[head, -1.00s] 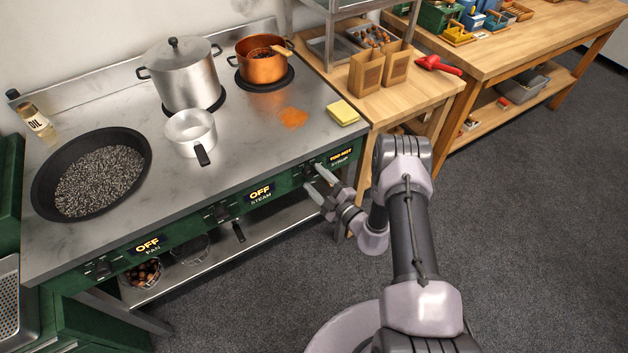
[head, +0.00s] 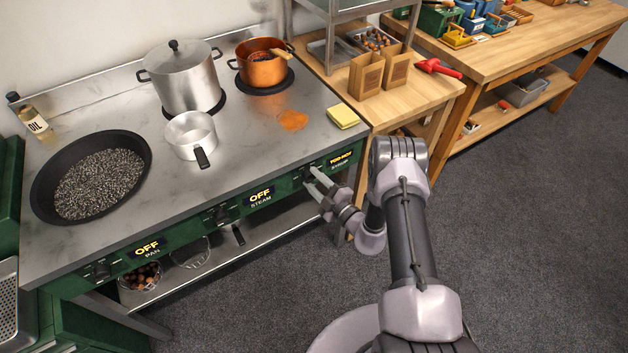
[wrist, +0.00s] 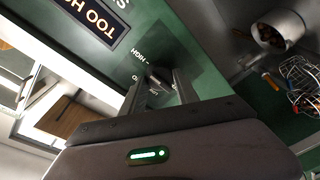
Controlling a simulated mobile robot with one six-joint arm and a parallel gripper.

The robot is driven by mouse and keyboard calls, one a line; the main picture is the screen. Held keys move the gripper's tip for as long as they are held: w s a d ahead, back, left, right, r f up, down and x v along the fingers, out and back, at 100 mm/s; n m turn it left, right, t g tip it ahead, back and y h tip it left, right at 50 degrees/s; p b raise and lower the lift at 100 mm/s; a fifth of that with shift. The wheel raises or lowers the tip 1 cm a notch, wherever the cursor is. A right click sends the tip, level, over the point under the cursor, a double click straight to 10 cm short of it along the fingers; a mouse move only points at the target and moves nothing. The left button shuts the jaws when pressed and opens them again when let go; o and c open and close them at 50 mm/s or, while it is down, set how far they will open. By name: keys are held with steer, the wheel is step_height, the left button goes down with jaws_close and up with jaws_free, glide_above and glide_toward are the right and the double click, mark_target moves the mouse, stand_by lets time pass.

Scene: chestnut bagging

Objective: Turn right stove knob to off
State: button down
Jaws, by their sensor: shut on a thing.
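The right stove knob (wrist: 158,88) is a small dark knob on the green front panel. My gripper (head: 309,176) is at the panel in the head view, and in the wrist view my gripper (wrist: 160,92) has its two fingers shut around the knob. Markings beside the knob include "HIGH"; the rest is partly hidden by the fingers. The right display (head: 341,160) glows orange and reads "TOO HOT", and the display (wrist: 88,18) shows upside down in the wrist view. The copper pot (head: 263,62) stands on the back right burner with something brown inside.
The steam display (head: 260,194) and pan display (head: 147,246) both read "OFF". A steel pot (head: 183,80), small saucepan (head: 190,135) and black pan (head: 90,178) stand on the stove. An orange spill (head: 293,120) and yellow sponge (head: 343,116) lie near its right side.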

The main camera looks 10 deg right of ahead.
steer(key=n, duration=0.5)
steer(key=shift+g+h, duration=0.3)
steer(key=n, duration=0.4)
steer(key=shift+s+a+n+h, duration=0.1)
steer(key=shift+n+h, duration=0.2)
steer(key=shift+h, duration=0.1)
steer(key=shift+f+n+t+h+b, duration=0.1)
steer(key=shift+n+t+h+b, duration=0.6)
steer(key=shift+n, duration=3.15)
steer(key=shift+f+n+g+h+b, duration=0.2)
steer(key=shift+n+b, duration=0.95)
steer(key=shift+n, duration=2.65)
steer(key=shift+r+n+t+h+b, duration=0.1)
steer(key=shift+n+t+h+b, duration=0.6)
steer(key=shift+n, duration=3.15)
steer(key=shift+g+b, duration=0.3)
